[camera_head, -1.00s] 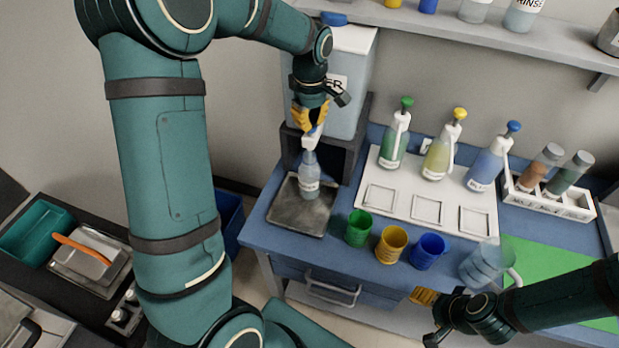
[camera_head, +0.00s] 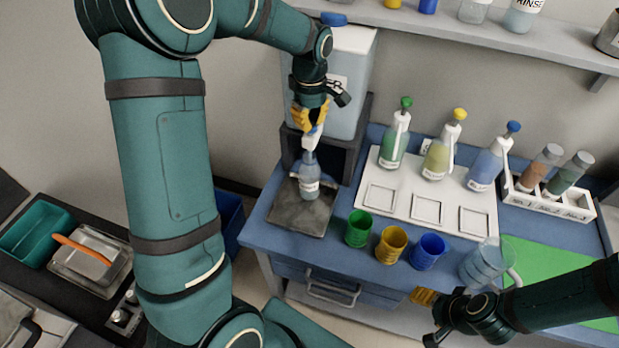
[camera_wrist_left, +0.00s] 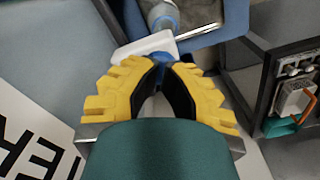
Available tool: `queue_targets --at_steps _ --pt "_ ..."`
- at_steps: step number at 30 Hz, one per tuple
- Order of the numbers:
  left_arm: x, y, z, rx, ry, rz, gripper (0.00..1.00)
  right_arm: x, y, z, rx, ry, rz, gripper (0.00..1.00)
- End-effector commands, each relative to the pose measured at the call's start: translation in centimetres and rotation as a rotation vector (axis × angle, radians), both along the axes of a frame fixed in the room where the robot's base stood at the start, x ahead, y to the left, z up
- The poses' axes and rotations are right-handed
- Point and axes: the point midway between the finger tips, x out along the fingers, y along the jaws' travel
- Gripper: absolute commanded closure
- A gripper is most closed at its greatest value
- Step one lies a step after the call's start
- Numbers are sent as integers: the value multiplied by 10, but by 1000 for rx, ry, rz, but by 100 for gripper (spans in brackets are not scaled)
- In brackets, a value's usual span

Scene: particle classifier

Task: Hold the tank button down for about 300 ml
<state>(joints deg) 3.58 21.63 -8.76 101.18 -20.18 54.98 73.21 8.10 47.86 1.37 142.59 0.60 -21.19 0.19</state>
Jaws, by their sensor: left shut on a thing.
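The water tank (camera_head: 358,75) is a pale grey box on a dark stand at the back, its label partly hidden by my left gripper. My left gripper (camera_head: 313,124) is at the tank's front, its yellow fingers shut at the blue tank button above the white spout (camera_head: 311,141). In the left wrist view the fingers meet at the blue button (camera_wrist_left: 158,58), with the white spout (camera_wrist_left: 148,47) just beyond. A grey-blue bottle (camera_head: 309,182) stands upright under the spout; its fill level is unclear. My right gripper (camera_head: 422,296) is low at the right, apart from everything; its opening is unclear.
The bottle stands on a dark tray (camera_head: 290,216). Green (camera_head: 358,230), yellow (camera_head: 390,245) and blue (camera_head: 429,251) cups line the front edge, with a clear jug (camera_head: 484,262) beside them. Three spray bottles stand on a white board (camera_head: 400,207). A tube rack (camera_head: 560,205) is at right.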

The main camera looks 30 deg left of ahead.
Motion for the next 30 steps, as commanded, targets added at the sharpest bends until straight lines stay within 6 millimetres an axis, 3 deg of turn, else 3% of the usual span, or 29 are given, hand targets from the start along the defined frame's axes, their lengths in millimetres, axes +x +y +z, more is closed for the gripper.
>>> queue_targets --at_steps 19,30 --pt "0 0 67 0 0 0 100 0 0 52 0 0 0 37" --pt "0 0 69 0 0 0 100 0 0 53 0 0 0 37"
